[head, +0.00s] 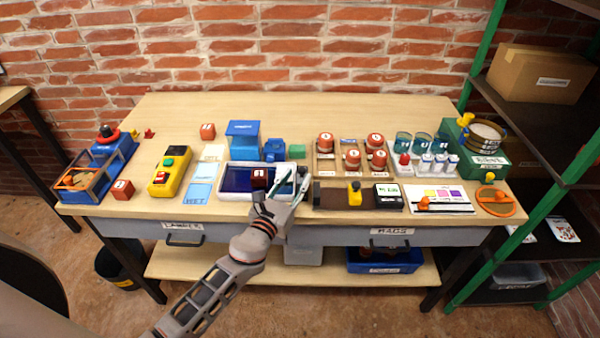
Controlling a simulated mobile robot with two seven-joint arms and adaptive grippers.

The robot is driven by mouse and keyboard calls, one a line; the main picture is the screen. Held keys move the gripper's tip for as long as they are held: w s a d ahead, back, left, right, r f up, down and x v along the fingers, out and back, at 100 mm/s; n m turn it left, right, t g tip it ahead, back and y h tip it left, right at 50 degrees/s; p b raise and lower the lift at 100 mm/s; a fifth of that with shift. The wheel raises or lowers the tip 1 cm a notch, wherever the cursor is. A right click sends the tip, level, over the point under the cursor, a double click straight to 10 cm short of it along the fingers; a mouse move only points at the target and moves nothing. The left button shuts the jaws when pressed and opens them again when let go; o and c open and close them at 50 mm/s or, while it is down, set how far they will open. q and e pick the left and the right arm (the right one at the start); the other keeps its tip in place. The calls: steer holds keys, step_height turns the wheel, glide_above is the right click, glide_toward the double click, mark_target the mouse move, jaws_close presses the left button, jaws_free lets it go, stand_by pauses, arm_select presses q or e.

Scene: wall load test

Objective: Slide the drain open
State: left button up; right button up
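A white-rimmed tray (226,186) with a dark blue inside stands at the front middle of the bench. A red cube (259,177) with a white label is in its right part. No part clearly marked as a drain can be made out; the tray's right end is partly hidden by my gripper. My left gripper (289,181) is over the tray's right front corner, right of the cube. Its fingers are apart, with nothing seen between them. Whether a finger touches the tray is unclear. My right gripper is not in view.
Right of the tray is a dark strip with a yellow knob (354,192) and a small display (388,196). A blue box (242,137) and a blue block (275,149) stand behind. A yellow button box (169,170) is left. A green-posted shelf (484,75) bounds the right.

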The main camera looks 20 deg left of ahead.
arm_select(q)
steer(key=shift+w+d, duration=0.15)
steer(key=shift+w, duration=1.3)
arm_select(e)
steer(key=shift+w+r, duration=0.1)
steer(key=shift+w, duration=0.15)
arm_select(q)
steer(key=shift+c, duration=0.8)
jaws_close()
steer(key=s, duration=0.2)
steer(key=s+d, duration=0.1)
steer(key=s, duration=0.1)
steer(key=shift+d, duration=0.1)
steer(key=shift+s+d+f, duration=0.1)
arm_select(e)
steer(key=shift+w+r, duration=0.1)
